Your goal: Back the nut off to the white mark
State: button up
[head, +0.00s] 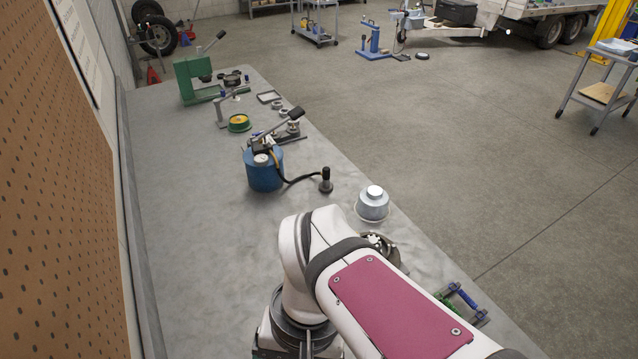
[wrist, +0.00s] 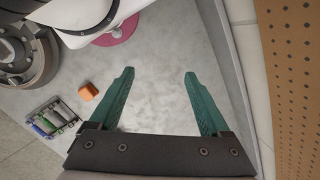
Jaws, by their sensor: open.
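A small rack (head: 462,303) holding blue and green rod-like pieces lies near the right edge of the bench, partly behind my arm. It also shows at the left of the wrist view (wrist: 50,118). I cannot make out a nut or a white mark in either view. My gripper (wrist: 159,73) has two green fingers, spread wide with nothing between them, over bare grey bench. The rack is to the left of the fingers, apart from them. In the head view my gripper is hidden.
A small orange block (wrist: 88,92) lies between the rack and the left finger. A round metal hub (wrist: 22,60) is at the upper left. A silver capped part (head: 373,203), a blue canister (head: 264,172) and a green press (head: 192,80) stand further along the bench. A pegboard (head: 55,190) borders it.

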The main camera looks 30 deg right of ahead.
jog(key=w+d+r+m+g+y, duration=0.1)
jog(key=w+d+m+y, duration=0.35)
jog(key=w, duration=0.55)
jog(key=m+t+y, duration=0.6)
jog(key=m+t, duration=0.4)
jog(key=m, duration=0.2)
send_over(372, 241)
jog(key=s+d, duration=0.1)
jog(key=s, duration=0.5)
notch_tip(372, 241, down, 11)
jog(key=s+d+f+m+t, duration=0.1)
jog(key=s+d+f+t, duration=0.1)
jog(key=d, duration=0.1)
jog(key=s+d+f+m+t+h, duration=0.1)
jog(key=s+d+f+m+t, duration=0.1)
jog(key=d+f, duration=0.1)
jog(key=s+d+f+m+t+h, duration=0.1)
jog(key=s+d+f+m+t, duration=0.1)
jog(key=d, duration=0.1)
jog(key=shift+f, duration=0.15)
jog(key=x, duration=1.5)
jog(key=shift+w+a, duration=0.25)
jog(key=shift+a, duration=0.05)
